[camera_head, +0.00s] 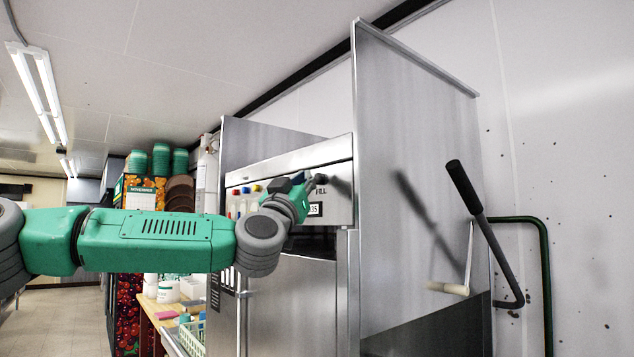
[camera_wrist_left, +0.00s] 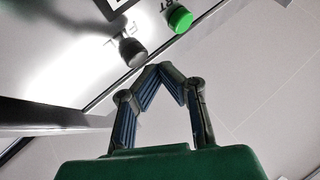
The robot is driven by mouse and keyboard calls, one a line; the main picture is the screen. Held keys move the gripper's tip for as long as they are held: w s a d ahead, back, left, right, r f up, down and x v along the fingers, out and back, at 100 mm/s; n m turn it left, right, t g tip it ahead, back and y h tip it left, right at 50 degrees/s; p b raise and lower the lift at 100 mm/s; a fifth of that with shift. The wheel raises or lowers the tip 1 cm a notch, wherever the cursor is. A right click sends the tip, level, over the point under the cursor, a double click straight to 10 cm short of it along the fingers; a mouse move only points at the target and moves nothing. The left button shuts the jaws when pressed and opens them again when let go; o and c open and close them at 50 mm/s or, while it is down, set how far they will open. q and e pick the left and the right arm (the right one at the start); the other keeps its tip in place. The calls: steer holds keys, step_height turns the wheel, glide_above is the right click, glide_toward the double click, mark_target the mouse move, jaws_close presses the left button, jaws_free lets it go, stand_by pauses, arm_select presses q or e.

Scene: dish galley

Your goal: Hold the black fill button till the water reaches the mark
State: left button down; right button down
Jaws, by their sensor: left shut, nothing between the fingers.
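The black fill button (camera_head: 321,179) is on the steel front panel of the machine, beside lettering partly covered by my gripper. In the left wrist view the same black button (camera_wrist_left: 132,52) stands out from the panel next to the word FILL. My left gripper (camera_head: 311,184) is shut and empty in front of the panel. In the left wrist view its closed fingertips (camera_wrist_left: 158,68) point at the panel, just below and right of the button. I cannot tell whether they touch it. The water and its mark are not visible. My right gripper is not in view.
A green button (camera_wrist_left: 180,18) sits close beside the black one. A small display (camera_head: 315,209) is below on the panel. A tall steel side panel (camera_head: 405,150) stands right of the controls, with a black-gripped lever (camera_head: 465,187) beyond it. Coloured-cap bottles (camera_head: 245,200) are left.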

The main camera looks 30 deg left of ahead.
arm_select(q)
steer(key=shift+w+d, duration=0.1)
stand_by(0.7)
steer(key=shift+w+d+r, duration=0.1)
steer(key=shift+w+d, duration=0.1)
steer(key=shift+w, duration=0.05)
steer(key=shift+w+d, duration=0.15)
steer(key=shift+w, duration=0.25)
stand_by(2.6)
steer(key=shift+s, duration=0.15)
stand_by(1.1)
steer(key=shift+s+a+b, duration=0.3)
steer(key=shift+s, duration=0.4)
